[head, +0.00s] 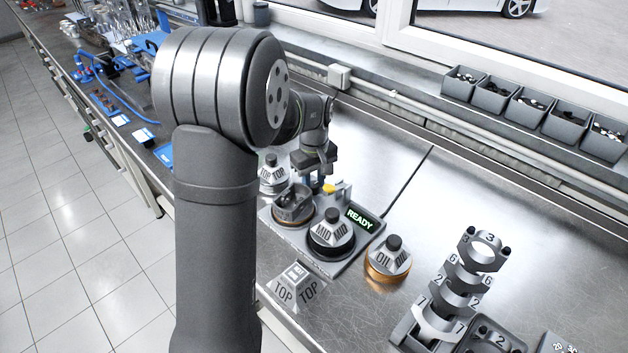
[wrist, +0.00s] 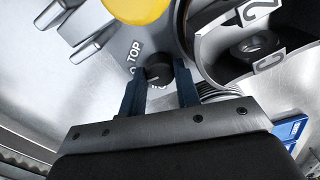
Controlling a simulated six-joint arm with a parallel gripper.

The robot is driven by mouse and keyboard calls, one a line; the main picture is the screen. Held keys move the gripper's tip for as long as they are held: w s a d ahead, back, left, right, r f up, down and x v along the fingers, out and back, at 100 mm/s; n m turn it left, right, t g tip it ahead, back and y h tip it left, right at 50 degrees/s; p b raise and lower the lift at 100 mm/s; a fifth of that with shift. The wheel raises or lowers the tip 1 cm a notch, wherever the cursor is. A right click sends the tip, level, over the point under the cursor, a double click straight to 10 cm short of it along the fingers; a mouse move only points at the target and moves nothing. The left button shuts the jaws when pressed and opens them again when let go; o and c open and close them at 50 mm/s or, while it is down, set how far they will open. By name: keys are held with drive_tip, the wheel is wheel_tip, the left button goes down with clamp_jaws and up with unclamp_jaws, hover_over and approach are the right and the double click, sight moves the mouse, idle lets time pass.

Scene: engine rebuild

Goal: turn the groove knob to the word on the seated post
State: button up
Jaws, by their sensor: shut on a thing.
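The groove knob (wrist: 158,70) is a small dark round knob in the wrist view. The word TOP stands beside it on a pale dial face; other lettering near it is partly hidden. My gripper (wrist: 160,88) has its two blue-grey fingers on either side of the knob and is shut on it. Which word the knob points at is unclear. In the head view my gripper (head: 323,186) is down at the back of the grey fixture (head: 352,246), and the knob is hidden. A grey post (head: 331,240) with a black top sits on the fixture; its word looks like MID.
A yellow button (wrist: 138,8) is beside the knob. A READY display (head: 360,219) is lit. A grey piston-like part (head: 293,207) sits on the fixture. Posts marked TOP (head: 272,176) and OIL (head: 391,258) stand nearby. Numbered bearing caps (head: 462,280) stand at the right.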

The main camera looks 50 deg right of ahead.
drive_tip(key=shift+n, duration=0.3)
drive_tip(key=o, duration=1)
